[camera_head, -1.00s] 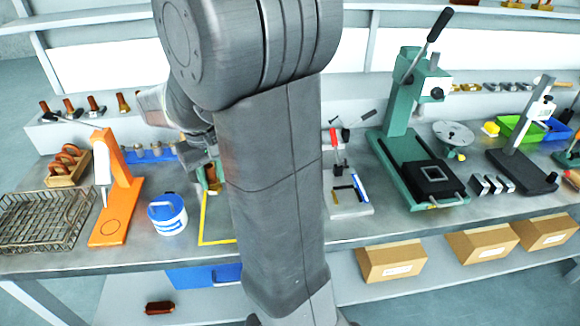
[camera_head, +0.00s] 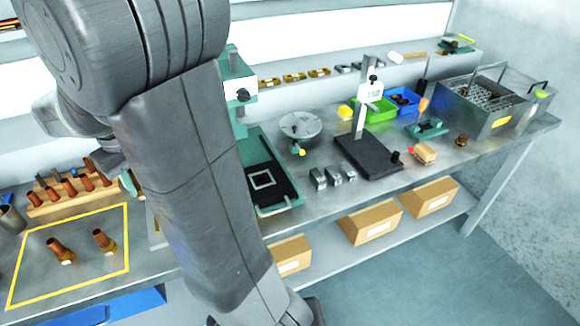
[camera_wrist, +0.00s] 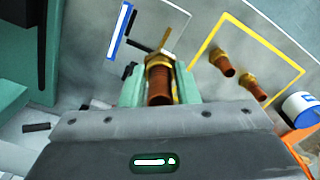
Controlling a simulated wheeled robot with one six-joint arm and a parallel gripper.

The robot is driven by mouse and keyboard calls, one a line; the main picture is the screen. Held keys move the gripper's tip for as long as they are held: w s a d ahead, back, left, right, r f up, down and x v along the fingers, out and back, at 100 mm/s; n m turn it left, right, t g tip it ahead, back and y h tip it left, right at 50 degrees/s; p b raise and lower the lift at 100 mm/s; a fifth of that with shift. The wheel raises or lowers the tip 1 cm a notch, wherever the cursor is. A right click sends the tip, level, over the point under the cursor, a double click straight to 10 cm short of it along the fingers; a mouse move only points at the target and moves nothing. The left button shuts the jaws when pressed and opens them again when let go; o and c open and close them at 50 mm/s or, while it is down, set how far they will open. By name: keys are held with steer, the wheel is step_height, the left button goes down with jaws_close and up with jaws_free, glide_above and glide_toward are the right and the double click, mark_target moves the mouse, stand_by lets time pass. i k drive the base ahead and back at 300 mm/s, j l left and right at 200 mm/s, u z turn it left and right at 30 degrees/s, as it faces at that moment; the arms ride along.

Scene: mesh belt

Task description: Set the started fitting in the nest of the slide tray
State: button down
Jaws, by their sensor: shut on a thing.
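My gripper (camera_wrist: 160,84) is shut on a fitting (camera_wrist: 159,85) with a brass collar and a copper-brown tube, seen between its green fingers in the wrist view. In the head view my arm hides the fitting; only a bit of the gripper shows at the left. The slide tray (camera_head: 283,194) is a black plate on the green press, right of my arm. Its nest (camera_head: 262,180) looks like a pale square frame and is empty. The held fitting is apart from the tray, to its left. The nest is not seen in the wrist view.
Two similar fittings (camera_head: 60,250) stand inside a yellow outline (camera_head: 127,238) at the left. The green press column (camera_head: 240,90) rises behind the tray. Right of it are small metal blocks (camera_head: 335,174), a round plate (camera_head: 301,126) and a black-based stand (camera_head: 368,154).

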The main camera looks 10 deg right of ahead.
mark_target(262, 180)
steer(key=i+l, duration=0.1)
steer(key=l, duration=0.8)
steer(key=i+l, duration=0.15)
steer(key=l, duration=0.3)
